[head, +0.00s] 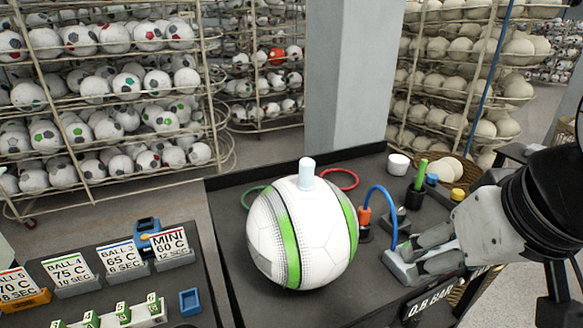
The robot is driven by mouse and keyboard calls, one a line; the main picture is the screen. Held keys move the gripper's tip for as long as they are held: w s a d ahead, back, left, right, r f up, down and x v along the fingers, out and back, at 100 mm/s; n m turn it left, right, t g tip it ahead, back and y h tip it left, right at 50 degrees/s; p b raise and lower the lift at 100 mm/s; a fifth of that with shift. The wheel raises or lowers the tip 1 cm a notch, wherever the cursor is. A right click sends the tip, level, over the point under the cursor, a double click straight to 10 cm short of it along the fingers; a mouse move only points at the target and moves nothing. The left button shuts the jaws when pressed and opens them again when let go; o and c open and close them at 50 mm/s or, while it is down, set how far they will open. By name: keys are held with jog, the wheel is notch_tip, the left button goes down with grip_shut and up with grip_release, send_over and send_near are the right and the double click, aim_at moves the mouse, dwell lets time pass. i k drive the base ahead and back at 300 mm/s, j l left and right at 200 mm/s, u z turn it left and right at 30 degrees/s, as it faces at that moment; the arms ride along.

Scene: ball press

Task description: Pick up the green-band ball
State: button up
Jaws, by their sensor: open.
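The green-band ball (268,243) is large and white, with green stripes and dotted grey patches. It sits on the dark table in the middle of the head view. A pale, short cylinder (307,174) stands upright at its top. My gripper (416,256) is at the right, open, with its fingers pointing left towards the ball. A clear gap lies between the fingers and the ball. The ball's underside and far side are hidden.
A blue hose (384,190) arches between the ball and my gripper, near an orange-topped item (364,218). A red ring (340,179) lies behind the ball. A white cup (398,164) stands farther back. Number signs (76,272) stand at left. Ball racks (100,100) fill the background.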

aim_at(302, 231)
jog(key=k+l+u, duration=0.15)
jog(key=k+l, duration=0.25)
jog(key=l, duration=0.2)
jog(key=k+l+u, duration=0.1)
jog(key=k+l, duration=0.3)
jog(key=l, duration=0.1)
